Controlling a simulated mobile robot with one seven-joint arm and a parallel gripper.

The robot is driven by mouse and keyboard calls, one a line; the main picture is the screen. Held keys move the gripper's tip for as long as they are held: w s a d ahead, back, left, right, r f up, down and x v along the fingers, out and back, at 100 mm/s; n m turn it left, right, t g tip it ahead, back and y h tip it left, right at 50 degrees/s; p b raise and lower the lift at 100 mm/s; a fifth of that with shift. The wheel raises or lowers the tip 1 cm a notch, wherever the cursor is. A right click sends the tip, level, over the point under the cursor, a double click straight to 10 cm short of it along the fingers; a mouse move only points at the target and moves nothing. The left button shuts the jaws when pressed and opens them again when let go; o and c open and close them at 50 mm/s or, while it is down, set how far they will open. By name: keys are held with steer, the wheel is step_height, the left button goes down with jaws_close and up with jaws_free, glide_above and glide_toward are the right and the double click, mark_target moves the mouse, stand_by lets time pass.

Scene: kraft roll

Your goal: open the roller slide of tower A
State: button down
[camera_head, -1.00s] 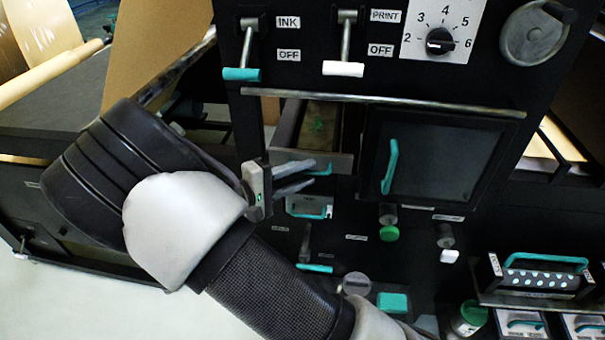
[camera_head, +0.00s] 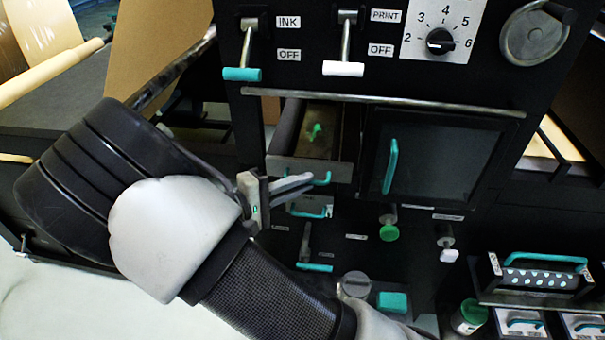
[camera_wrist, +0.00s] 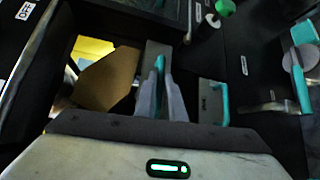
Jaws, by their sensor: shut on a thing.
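The roller slide (camera_head: 292,166) is a grey drawer in the black tower, pulled part way out of its opening. Its inside shows, with a small green part (camera_head: 316,131) in it. Its teal handle (camera_head: 323,178) is on the front. My gripper (camera_head: 310,181) is shut on this handle. In the wrist view, the fingers of my gripper (camera_wrist: 161,98) close around the teal handle (camera_wrist: 160,63), with the grey drawer front (camera_wrist: 153,50) behind. My wrist and arm cover the area to the left of the drawer.
A dark window door (camera_head: 440,155) with a teal handle is right of the drawer. A metal bar (camera_head: 385,101) crosses above it. Just below is a grey panel with another teal handle (camera_head: 310,211). A green knob (camera_head: 389,232) sits lower right.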

steer(key=s+a, duration=0.3)
steer(key=s, duration=1.3)
steer(key=s+a+p, duration=0.1)
steer(key=s+a, duration=0.2)
steer(key=s, duration=1.3)
steer(key=shift+a, duration=0.1)
steer(key=c, duration=1.8)
jaws_free()
steer(key=shift+c, duration=0.2)
steer(key=shift+w, duration=0.1)
steer(key=shift+a, duration=0.1)
steer(key=v, duration=1.7)
